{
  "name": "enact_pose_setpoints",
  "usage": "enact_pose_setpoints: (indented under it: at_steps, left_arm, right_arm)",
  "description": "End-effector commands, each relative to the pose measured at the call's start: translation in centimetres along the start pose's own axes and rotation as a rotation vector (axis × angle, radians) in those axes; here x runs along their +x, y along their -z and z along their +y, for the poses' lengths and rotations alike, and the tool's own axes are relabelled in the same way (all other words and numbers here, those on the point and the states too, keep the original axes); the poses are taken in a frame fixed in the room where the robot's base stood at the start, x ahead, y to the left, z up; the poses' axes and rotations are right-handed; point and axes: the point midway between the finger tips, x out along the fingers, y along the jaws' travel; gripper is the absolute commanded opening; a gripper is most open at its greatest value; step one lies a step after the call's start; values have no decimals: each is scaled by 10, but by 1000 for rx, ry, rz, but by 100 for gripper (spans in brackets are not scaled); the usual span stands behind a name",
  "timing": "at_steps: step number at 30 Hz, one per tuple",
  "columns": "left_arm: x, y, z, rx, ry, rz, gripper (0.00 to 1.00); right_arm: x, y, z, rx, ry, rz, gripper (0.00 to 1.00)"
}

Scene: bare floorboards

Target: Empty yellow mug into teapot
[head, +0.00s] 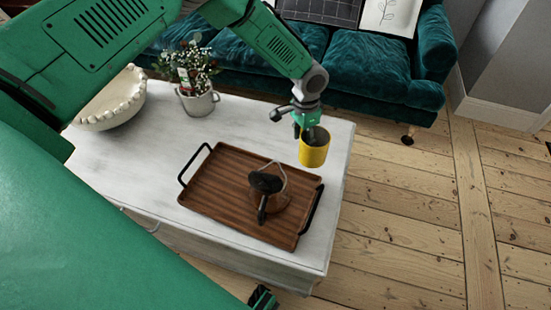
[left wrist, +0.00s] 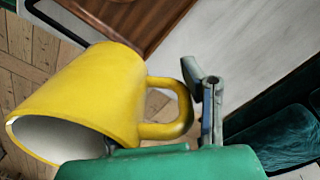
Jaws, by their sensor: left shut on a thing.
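The yellow mug (head: 314,150) hangs from my left gripper (head: 304,130) in the head view, roughly upright, above and behind the tray's right end. In the left wrist view, the mug (left wrist: 85,100) fills the left side and its handle is between the fingers of my left gripper (left wrist: 203,90). Part of its pale inside shows; any contents are hidden. The brown teapot (head: 272,197), with a dark top and a thin looped handle, stands on the tray's right half, apart from the mug. A dark piece at the bottom edge may be my right gripper (head: 262,298); its jaws are unclear.
The wooden tray (head: 212,185) with black handles lies on the white table (head: 165,130). A cream bowl (head: 112,105) and a flower pot (head: 197,102) stand at the back left. A teal sofa (head: 350,72) is behind. Bare floor lies to the right.

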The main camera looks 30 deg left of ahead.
Motion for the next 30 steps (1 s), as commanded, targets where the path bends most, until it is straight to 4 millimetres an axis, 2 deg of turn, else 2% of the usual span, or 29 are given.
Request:
enact_pose_setpoints:
  at_steps: [1, 5, 16, 23, 30]
  left_arm:
    - [13, 1, 0, -1, 0, 0, 0]
    - [24, 2, 0, -2, 2, 1, 0]
    - [24, -1, -3, -7, -1, 6, 0]
    - [19, -4, -3, -8, -9, 61, 0]
    - [12, -8, 2, -3, -25, 181, 0]
  right_arm:
    - [8, -1, 0, 0, 0, 0, 40]
    - [13, -1, 0, 0, 0, 0, 40]
    - [11, 0, 0, 0, 0, 0, 40]
    - [-2, 0, 0, 0, 0, 1, 40]
    - [-23, 2, 0, 0, 0, 1, 40]
